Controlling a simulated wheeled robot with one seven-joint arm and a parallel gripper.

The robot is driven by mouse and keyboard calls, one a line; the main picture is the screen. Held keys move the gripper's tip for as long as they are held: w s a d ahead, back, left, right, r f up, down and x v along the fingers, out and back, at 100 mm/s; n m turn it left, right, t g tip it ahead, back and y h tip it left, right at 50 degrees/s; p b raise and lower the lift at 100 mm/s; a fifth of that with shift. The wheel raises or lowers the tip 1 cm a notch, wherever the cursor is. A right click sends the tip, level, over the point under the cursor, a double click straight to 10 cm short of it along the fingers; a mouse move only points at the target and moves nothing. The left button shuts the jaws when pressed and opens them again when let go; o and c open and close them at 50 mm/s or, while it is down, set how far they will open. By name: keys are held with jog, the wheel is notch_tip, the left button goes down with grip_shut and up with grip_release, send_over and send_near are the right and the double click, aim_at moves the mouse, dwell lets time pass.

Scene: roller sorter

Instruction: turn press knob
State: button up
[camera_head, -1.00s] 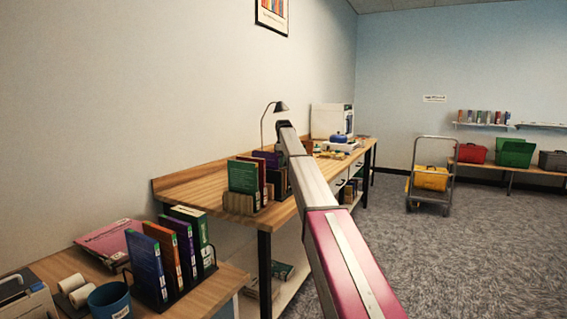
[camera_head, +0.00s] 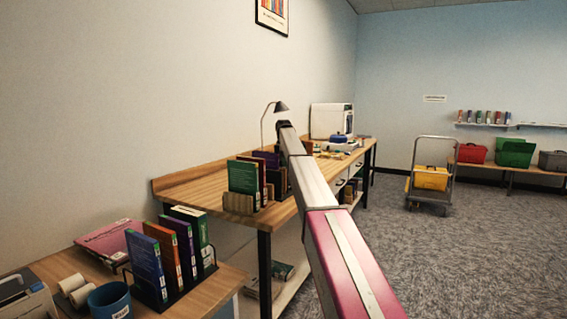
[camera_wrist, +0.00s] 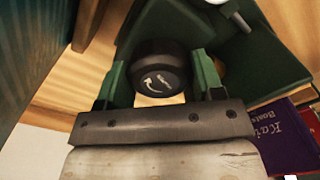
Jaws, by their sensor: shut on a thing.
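The press knob (camera_wrist: 158,66) is a round black knob with a white curved arrow and mark on its face, in the middle of the wrist view. It sits at the front of a dark green press body (camera_wrist: 238,62). My gripper (camera_wrist: 157,78) has its green fingers on the left and right sides of the knob and is shut on it. In the head view my arm reaches over the long wooden bench; my gripper and the knob are hidden there.
Purple and red books (camera_wrist: 290,140) lie close at the right in the wrist view. In the head view, upright books (camera_head: 244,178) and a desk lamp (camera_head: 280,106) stand on the bench (camera_head: 190,190). A cart with a yellow bin (camera_head: 430,178) stands on open carpet.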

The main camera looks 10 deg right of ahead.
jog(key=shift+n, duration=0.4)
jog(key=o, duration=0.9)
notch_tip(320, 180, up, 10)
jog(key=shift+r, duration=0.4)
